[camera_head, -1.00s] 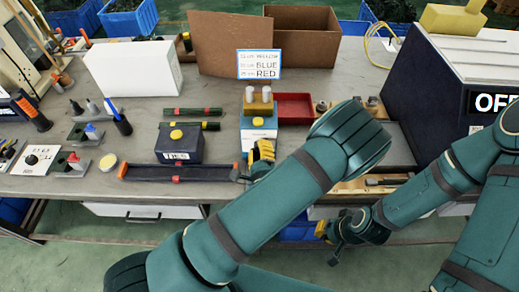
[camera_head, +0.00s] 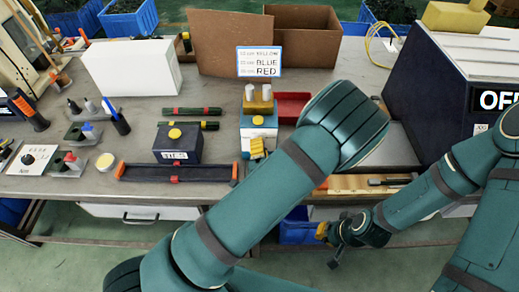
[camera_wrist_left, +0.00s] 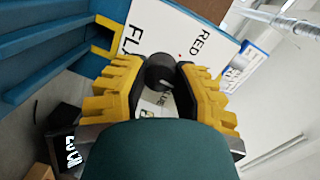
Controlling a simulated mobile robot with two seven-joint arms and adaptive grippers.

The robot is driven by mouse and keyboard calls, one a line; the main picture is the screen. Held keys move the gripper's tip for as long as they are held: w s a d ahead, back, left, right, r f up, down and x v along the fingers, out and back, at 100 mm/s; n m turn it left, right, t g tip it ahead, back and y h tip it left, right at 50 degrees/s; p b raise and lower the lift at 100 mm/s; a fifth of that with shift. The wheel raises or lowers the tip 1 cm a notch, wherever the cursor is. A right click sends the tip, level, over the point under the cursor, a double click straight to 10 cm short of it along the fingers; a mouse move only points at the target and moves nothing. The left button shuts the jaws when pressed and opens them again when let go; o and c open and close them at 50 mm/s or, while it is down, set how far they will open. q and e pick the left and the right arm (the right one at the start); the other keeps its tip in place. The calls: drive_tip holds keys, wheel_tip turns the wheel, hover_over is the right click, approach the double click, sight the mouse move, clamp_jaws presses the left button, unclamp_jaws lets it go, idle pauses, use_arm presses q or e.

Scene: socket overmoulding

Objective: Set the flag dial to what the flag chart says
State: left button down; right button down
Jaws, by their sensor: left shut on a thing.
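The flag chart (camera_head: 259,62) is a white card with a blue edge standing at the back of the table. Its lower lines end in BLUE and RED; the smaller text is too fine to read surely. In the left wrist view, the flag dial is a dark round knob (camera_wrist_left: 159,70) on a white panel (camera_wrist_left: 165,35) lettered FLA, RED and partly BLUE. My left gripper (camera_wrist_left: 166,82) is shut on the knob, a yellow finger on either side. The pointer's direction is hidden.
A dark box with a yellow button (camera_head: 178,150) and a long dark tray (camera_head: 176,174) lie left of the blue-white box. A large dark machine (camera_head: 440,90) fills the right. Another black-knobbed white plate (camera_head: 33,160) lies far left.

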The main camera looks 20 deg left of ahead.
use_arm(q)
drive_tip(key=shift+w+r+n, duration=0.15)
drive_tip(key=shift+r+n, duration=0.1)
drive_tip(key=shift+n, duration=0.25)
drive_tip(key=c, duration=0.6)
unclamp_jaws()
drive_tip(key=shift+f, duration=0.1)
drive_tip(key=shift+c, duration=0.2)
drive_tip(key=shift+s+d, duration=0.1)
drive_tip(key=shift+s, duration=0.25)
drive_tip(key=v, duration=0.7)
